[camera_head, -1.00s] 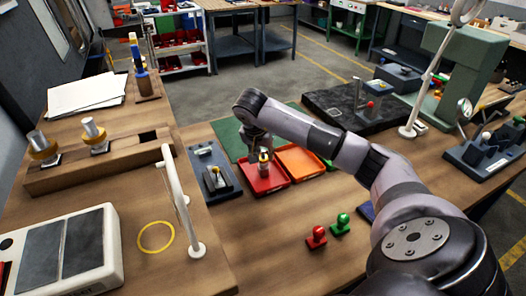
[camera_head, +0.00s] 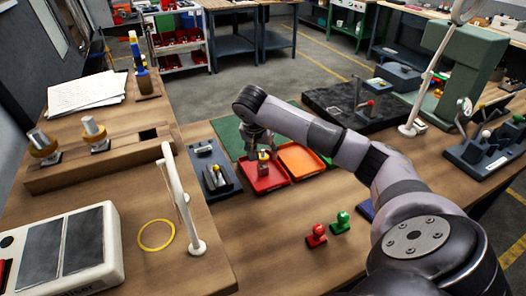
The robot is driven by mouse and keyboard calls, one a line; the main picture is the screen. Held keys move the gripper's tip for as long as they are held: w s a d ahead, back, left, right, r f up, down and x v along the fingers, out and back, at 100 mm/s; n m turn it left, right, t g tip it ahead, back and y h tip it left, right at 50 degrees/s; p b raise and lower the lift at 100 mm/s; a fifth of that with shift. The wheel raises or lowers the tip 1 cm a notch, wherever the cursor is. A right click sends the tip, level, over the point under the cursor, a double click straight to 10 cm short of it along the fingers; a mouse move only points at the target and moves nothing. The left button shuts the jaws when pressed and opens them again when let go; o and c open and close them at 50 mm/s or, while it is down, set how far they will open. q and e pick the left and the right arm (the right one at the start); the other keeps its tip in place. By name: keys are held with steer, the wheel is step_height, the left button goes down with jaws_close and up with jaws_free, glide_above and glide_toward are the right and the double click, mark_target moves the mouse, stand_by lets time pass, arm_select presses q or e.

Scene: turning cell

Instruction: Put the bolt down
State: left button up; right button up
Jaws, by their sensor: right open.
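My right gripper (camera_head: 261,160) reaches in from the right and points down over the red tray (camera_head: 268,184). It is open. A small yellow and grey piece (camera_head: 263,156), which looks like the bolt, shows between or just behind the fingers, low over the tray. The fingers partly hide it, and I cannot tell whether it touches the tray floor. My left gripper is not in view.
An orange tray (camera_head: 301,158) lies right of the red one. A dark fixture (camera_head: 216,181) stands to the left. A white stand (camera_head: 182,205) rises nearer. Red (camera_head: 316,236) and green (camera_head: 341,222) knobs stand in front. The bench between is clear.

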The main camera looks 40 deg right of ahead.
steer(key=v, duration=1.1)
steer(key=shift+a+r+b, duration=0.2)
steer(key=shift+r+b, duration=0.1)
steer(key=shift+r, duration=0.05)
steer(key=shift+s, duration=0.1)
